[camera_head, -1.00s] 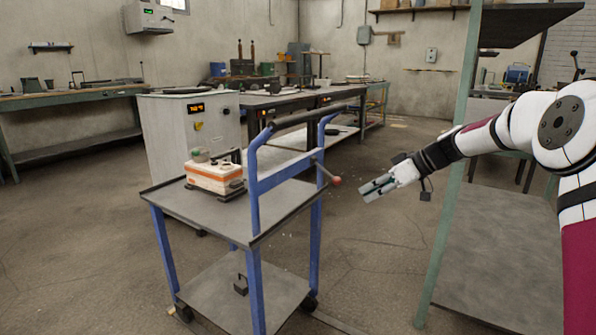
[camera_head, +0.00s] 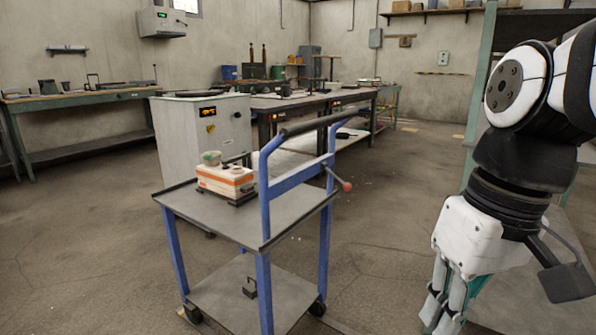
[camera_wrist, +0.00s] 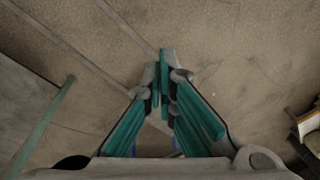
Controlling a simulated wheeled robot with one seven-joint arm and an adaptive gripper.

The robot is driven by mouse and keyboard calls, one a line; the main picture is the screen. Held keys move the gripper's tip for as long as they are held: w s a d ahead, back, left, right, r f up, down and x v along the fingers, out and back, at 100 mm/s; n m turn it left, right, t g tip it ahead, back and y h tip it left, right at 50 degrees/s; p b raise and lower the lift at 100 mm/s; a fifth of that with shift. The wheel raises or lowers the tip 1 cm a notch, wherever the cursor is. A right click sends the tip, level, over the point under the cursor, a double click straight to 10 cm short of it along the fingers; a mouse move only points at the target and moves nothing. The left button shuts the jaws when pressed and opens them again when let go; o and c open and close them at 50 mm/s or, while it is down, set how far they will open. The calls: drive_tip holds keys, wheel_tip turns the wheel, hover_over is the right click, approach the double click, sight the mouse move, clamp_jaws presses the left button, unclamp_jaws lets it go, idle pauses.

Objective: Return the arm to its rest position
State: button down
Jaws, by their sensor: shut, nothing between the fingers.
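My gripper (camera_head: 447,318) is at the lower right of the head view, hanging down from the folded arm, with its fingertips close to the bottom edge of the picture. In the wrist view my gripper (camera_wrist: 164,75) has its green-padded fingers brought together at the tips. It is shut and empty, over bare concrete floor. The gripper is well to the right of the blue cart (camera_head: 268,290) and touches nothing that I can see.
The cart carries an orange and white box (camera_head: 226,181) on its top shelf. A green-framed shelf (camera_head: 481,90) stands close behind my arm at the right. A grey cabinet (camera_head: 178,135) and workbenches stand farther back. Floor between cart and arm is clear.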

drive_tip(key=s+d+f+m+h, duration=0.1)
drive_tip(key=s+d+f+m, duration=0.1)
drive_tip(key=s, duration=0.5)
drive_tip(key=s+d+f+m+h, duration=0.1)
drive_tip(key=s+f, duration=0.2)
drive_tip(key=s, duration=0.3)
wheel_tip(320, 180, up, 40)
drive_tip(key=t+p, duration=0.3)
drive_tip(key=p, duration=3.5)
drive_tip(key=shift+w+t, duration=0.2)
drive_tip(key=shift+t, duration=0.2)
drive_tip(key=shift+d+r, duration=0.1)
